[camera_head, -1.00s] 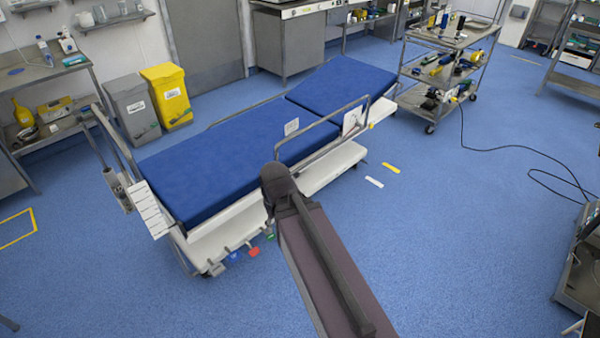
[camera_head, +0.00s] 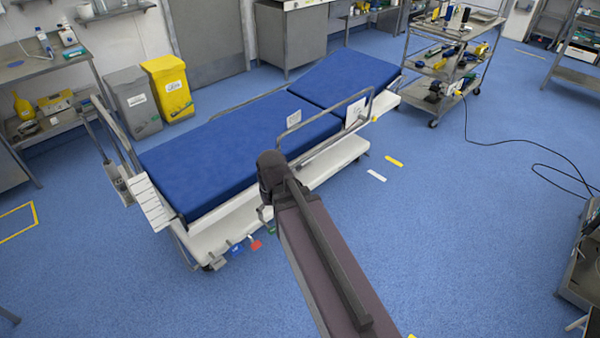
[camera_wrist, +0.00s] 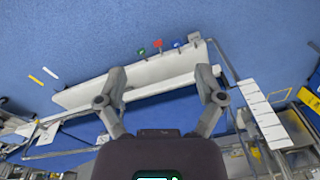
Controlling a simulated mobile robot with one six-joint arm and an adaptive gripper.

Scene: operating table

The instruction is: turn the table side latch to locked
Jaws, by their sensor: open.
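The operating table has a blue mattress (camera_head: 220,150) and a white base; in the wrist view its white side (camera_wrist: 150,78) lies beyond and between my fingers. I cannot make out a side latch for certain in either view. Red (camera_head: 256,245), blue (camera_head: 236,248) and green tabs stick out low on the table's near side; the red tab also shows in the wrist view (camera_wrist: 158,43). My gripper (camera_wrist: 161,79) is open and empty, its fingers spread over the table's side. In the head view my own arm hides most of it.
A raised side rail (camera_head: 325,127) runs along the table's near side, and a white slatted panel (camera_head: 153,203) hangs at its left end. A grey bin and a yellow bin (camera_head: 168,88) stand behind. A loaded trolley (camera_head: 437,95) is at the back right.

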